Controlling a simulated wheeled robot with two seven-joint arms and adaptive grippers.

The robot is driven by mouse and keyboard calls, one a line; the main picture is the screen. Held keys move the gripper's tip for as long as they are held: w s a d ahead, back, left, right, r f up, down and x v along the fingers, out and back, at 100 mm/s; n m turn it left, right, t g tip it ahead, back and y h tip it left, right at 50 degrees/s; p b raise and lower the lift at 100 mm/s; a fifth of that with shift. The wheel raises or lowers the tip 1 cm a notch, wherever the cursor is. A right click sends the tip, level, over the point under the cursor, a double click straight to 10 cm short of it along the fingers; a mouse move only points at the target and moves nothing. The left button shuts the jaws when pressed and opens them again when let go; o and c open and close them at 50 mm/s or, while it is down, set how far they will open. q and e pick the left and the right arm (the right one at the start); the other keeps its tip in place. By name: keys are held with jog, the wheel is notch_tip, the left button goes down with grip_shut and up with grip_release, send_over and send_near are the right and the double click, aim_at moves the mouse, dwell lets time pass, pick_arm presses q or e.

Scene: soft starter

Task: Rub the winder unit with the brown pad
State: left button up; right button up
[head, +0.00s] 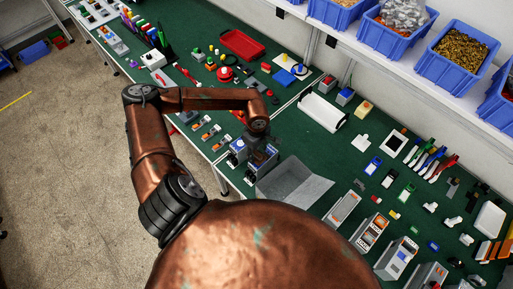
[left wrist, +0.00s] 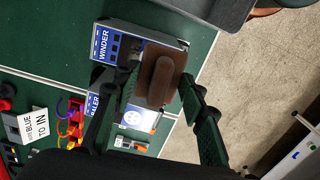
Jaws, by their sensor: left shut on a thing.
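The winder unit (left wrist: 103,42) is a grey box with a blue WINDER label, lying at the upper middle of the left wrist view. In the head view, its blue top (head: 271,150) shows partly behind my left gripper (head: 259,149). In the left wrist view, my left gripper (left wrist: 160,95) is shut on the brown pad (left wrist: 160,76), a rounded block with a raised grip. The pad overlaps the near side of the winder unit in that view; I cannot tell whether they touch. My right gripper is not in view.
A second blue-labelled unit (head: 237,147), its label partly hidden, stands beside the winder unit. An open grey tray (head: 306,186) sits close to its right. Small parts crowd the green bench beyond, and blue bins (head: 454,55) stand on the shelf. The bench edge and floor are near.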

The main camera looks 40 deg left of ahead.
pick_arm(q)
jog(key=shift+s+r+p, duration=0.15)
jog(key=shift+r+p, duration=0.15)
jog(key=shift+r, duration=0.65)
jog(key=shift+r+p, duration=0.3)
jog(key=shift+r, duration=0.65)
